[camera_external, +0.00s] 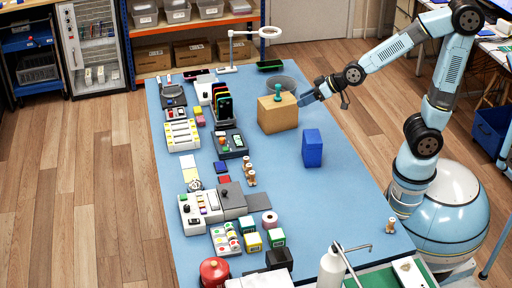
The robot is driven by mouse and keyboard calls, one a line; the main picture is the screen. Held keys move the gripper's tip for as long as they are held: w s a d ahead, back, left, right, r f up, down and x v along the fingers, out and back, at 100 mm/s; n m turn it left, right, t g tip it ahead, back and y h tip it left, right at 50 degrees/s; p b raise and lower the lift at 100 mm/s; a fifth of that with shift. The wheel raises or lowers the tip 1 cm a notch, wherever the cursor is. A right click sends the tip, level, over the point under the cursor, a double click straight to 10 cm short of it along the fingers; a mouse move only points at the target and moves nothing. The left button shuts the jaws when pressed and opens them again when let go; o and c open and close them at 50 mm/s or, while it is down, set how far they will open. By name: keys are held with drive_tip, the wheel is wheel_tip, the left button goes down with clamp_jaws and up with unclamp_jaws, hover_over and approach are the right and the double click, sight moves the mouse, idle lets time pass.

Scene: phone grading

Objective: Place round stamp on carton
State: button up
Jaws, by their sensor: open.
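A cardboard carton (278,115) stands on the blue table, toward its far right part. A small round stamp (277,92) with a teal handle stands upright on the carton's top. My gripper (302,98) is open, just right of the carton's upper edge and a little to the right of the stamp. It is apart from the stamp; whether it touches the carton is too small to tell.
A blue box (312,148) stands right of centre. A grey round bin (283,88) is behind the carton, with a ring lamp (270,32) farther back. Phones, trays and small boxes crowd the table's left side. The right front of the blue table (335,205) is mostly clear.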

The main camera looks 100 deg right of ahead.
drive_tip(key=s+a+r+n+g+y, duration=0.1)
drive_tip(key=s+a+r+n+y, duration=0.15)
drive_tip(key=a, duration=0.45)
drive_tip(key=s+a+r+n+y, duration=0.2)
drive_tip(key=s+a, duration=0.2)
drive_tip(key=a, duration=0.2)
drive_tip(key=s+a+r+n+g, duration=0.2)
drive_tip(key=s+a, duration=0.3)
drive_tip(key=s, duration=0.6)
drive_tip(key=shift+s+a+r+g, duration=0.2)
drive_tip(key=shift+s+a+g, duration=0.2)
drive_tip(key=shift+g, duration=0.1)
drive_tip(key=shift+n, duration=0.25)
